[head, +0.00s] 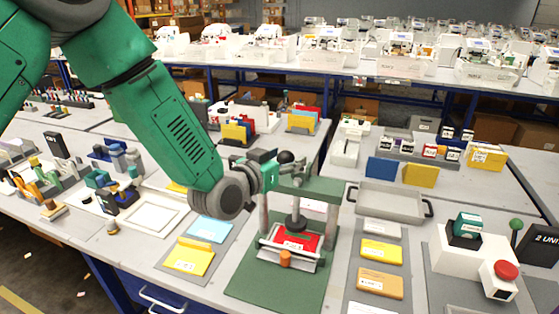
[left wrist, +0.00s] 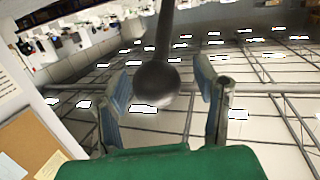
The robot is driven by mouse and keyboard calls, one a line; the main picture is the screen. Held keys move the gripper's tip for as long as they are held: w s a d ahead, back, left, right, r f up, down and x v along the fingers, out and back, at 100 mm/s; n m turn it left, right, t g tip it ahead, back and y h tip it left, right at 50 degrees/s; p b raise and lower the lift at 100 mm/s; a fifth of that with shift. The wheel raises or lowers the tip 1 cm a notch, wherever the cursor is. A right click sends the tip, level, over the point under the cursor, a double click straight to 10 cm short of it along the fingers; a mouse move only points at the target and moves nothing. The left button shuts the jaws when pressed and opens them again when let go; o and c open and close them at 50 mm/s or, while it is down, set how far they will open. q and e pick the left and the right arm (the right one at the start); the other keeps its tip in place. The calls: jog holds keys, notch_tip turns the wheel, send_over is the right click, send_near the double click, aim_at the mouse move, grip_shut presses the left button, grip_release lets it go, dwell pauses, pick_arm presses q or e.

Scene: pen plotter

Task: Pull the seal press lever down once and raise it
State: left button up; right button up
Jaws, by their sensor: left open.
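The seal press stands in the middle of the head view, with a green base (head: 243,285), a grey upright at each side and a green top bar (head: 325,190). A dark plunger (head: 296,222) hangs above a red pad (head: 298,240), and a small orange block (head: 285,259) is in front. The lever's dark ball knob (head: 285,157) is above the top bar. My left gripper (head: 292,168) is open at the knob. In the left wrist view the knob (left wrist: 157,82) lies between the two spread fingers, with a gap on each side. My right gripper is not in view.
Yellow and blue cards (head: 207,229) lie left of the press, and a column of cards (head: 380,251) lies right. A grey tray (head: 390,202) is behind right. A white box with a red button (head: 506,270) stands at the far right. My left arm covers part of the table.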

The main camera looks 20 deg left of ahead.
pick_arm(q)
jog(key=v, duration=1.2)
jog(key=s+a+f+n+g+y+b, duration=0.1)
jog(key=s+f+g+b, duration=0.35)
jog(key=f, duration=0.95)
jog(key=s+a+f+g+y+b, duration=0.1)
jog(key=s+f+g+y+b, duration=0.3)
jog(key=f, duration=0.9)
jog(key=s+a+f+g+b, duration=0.2)
jog(key=s+f+g+b, duration=0.1)
jog(key=s+f, duration=0.7)
jog(key=s+a+f+n+g+b, duration=0.1)
jog(key=s+a+f+g+b, duration=0.2)
jog(key=s+f, duration=0.7)
jog(key=shift+s+a+f+n+g, duration=0.3)
jog(key=shift+s+a+f+g, duration=0.1)
jog(key=shift+s, duration=0.2)
